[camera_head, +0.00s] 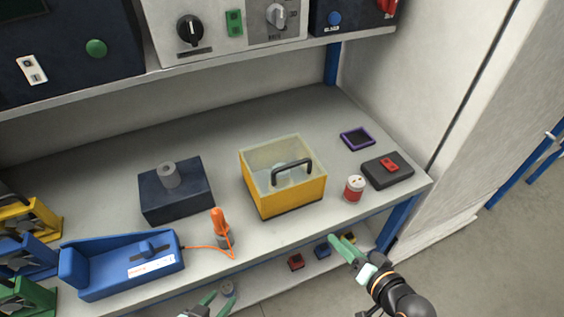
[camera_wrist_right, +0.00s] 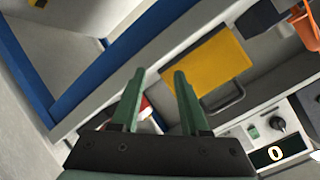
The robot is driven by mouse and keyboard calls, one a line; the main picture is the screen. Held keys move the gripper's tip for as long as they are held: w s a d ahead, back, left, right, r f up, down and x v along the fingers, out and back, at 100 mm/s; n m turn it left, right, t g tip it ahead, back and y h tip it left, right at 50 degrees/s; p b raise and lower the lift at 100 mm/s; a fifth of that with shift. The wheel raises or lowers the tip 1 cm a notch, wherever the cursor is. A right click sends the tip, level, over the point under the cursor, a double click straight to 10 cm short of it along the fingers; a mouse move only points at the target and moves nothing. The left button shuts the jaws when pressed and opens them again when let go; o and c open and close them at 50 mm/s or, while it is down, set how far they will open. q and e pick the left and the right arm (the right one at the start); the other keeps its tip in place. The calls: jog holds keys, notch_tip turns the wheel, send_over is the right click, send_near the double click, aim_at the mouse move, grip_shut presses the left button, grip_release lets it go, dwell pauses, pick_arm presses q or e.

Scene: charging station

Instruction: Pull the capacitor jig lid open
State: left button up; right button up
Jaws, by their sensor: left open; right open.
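The capacitor jig is a yellow box (camera_head: 290,199) on the bench shelf, with a clear lid (camera_head: 270,151) and a black handle (camera_head: 292,171). The lid looks closed, and a pale round part shows through it. In the right wrist view the jig's yellow side (camera_wrist_right: 207,72) and the handle (camera_wrist_right: 226,100) lie beyond the fingers. My right gripper (camera_head: 343,239) is open and empty, in front of the shelf edge, to the right of the jig and apart from it. My left gripper (camera_head: 208,302) is open at the bottom edge of the head view, partly cut off.
A dark block with a grey cylinder (camera_head: 177,191) and an orange-handled tool (camera_head: 221,228) stand left of the jig. A blue device (camera_head: 123,264) is at front left. A red-and-white can (camera_head: 354,188), a dark box with red top (camera_head: 387,170) and a purple-rimmed tray (camera_head: 357,139) are right.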

jog(key=w+a+r+m+y+b, duration=0.1)
jog(key=w+a+r+m+y, duration=0.15)
jog(key=w+r, duration=0.35)
jog(key=m+g+y, duration=0.1)
jog(key=m+y, duration=0.2)
send_near(291, 164)
jog(key=x, duration=0.8)
jog(key=b+x, duration=0.1)
jog(key=x, duration=0.4)
jog(key=shift+w+d+f, duration=0.1)
jog(key=shift+w+f, duration=0.05)
jog(key=shift+f, duration=0.1)
grip_shut()
